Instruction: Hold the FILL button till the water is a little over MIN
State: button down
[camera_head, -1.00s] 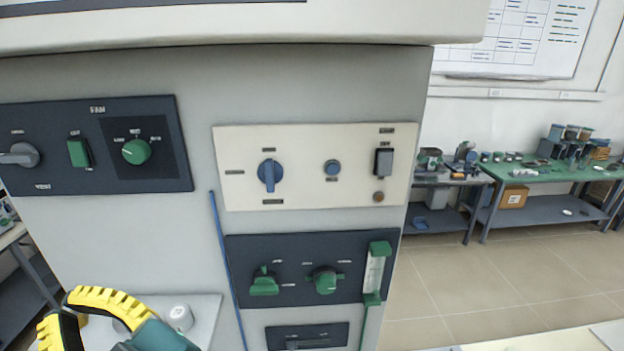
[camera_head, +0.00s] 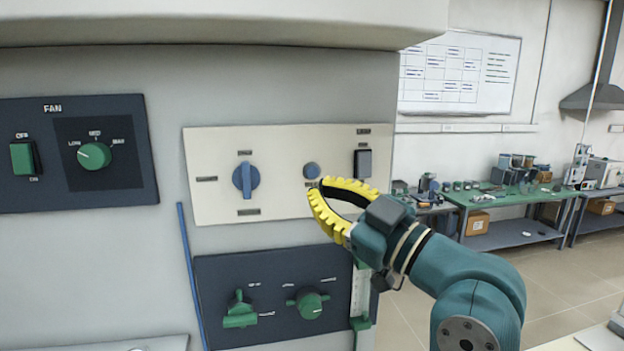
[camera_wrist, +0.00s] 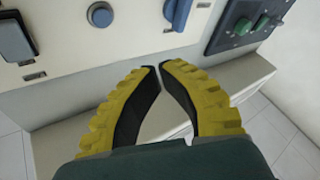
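A round blue-grey button (camera_head: 312,170) sits in the middle of the cream panel (camera_head: 215,205); its label is too small to read. It also shows in the wrist view (camera_wrist: 100,14). My gripper (camera_head: 317,187) is in front of the panel, its yellow ribbed fingertips appearing just below the button in the head view. Contact cannot be made out; in the wrist view (camera_wrist: 157,66) the tips appear apart from the button. The fingers are curved together with tips nearly meeting, holding nothing. The sight gauge (camera_head: 361,295) is partly hidden by my gripper, and no water level or MIN mark is readable.
The cream panel also has a blue knob (camera_head: 245,180) and a grey rocker switch (camera_head: 363,163). A dark panel (camera_head: 225,275) below carries green knobs. A dark FAN panel (camera_head: 75,190) is at left. Green-topped benches (camera_head: 480,197) stand far right.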

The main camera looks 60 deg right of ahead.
aim_at(294, 167)
jog(key=shift+w, duration=0.1)
jog(key=w+d+p, duration=0.1)
jog(key=d, duration=0.1)
jog(key=w+d+p, duration=0.1)
jog(key=w+d, duration=0.1)
jog(key=w+d+p, duration=0.1)
jog(key=d, duration=0.1)
jog(key=shift+w+r, duration=0.15)
jog(key=shift+w, duration=0.1)
jog(key=shift+w+d+p, duration=0.3)
jog(key=shift+w+d, duration=0.1)
jog(key=shift+d, duration=0.05)
jog(key=shift+d, duration=0.1)
dwell(1.0)
jog(key=shift+w+d, duration=0.25)
jog(key=shift+w+d, duration=0.3)
jog(key=shift+d, duration=0.05)
dwell(1.5)
dwell(2.1)
jog(key=shift+s+a+b, duration=0.5)
jog(key=shift+s+a, duration=0.05)
jog(key=shift+a, duration=0.15)
